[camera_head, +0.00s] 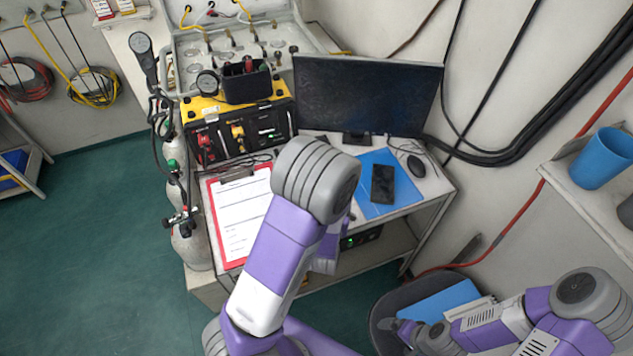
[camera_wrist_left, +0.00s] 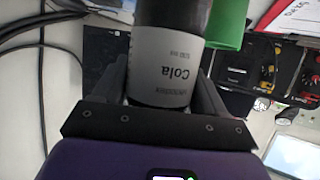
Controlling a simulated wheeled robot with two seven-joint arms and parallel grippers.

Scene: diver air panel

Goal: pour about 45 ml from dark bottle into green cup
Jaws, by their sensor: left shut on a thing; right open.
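In the left wrist view my left gripper (camera_wrist_left: 160,88) is shut around a dark bottle (camera_wrist_left: 170,14) with a white label reading "Cola". The green cup (camera_wrist_left: 229,22) shows just beyond the bottle at the top of that view, partly cut off. The two overlap in the picture; I cannot tell whether they touch, and the bottle's mouth is out of view. In the head view my left arm hides the left gripper, bottle and green cup. My right gripper (camera_head: 398,332) is open and low at the lower right, over a dark bin.
A desk carries a monitor (camera_head: 365,95), a red clipboard (camera_head: 240,215), a phone (camera_head: 382,184) on a blue folder (camera_head: 408,192) and a mouse (camera_head: 416,166). A yellow-and-black air panel (camera_head: 238,133) stands behind. A blue cup (camera_head: 601,158) is on the right shelf. A bin (camera_head: 378,318) stands below.

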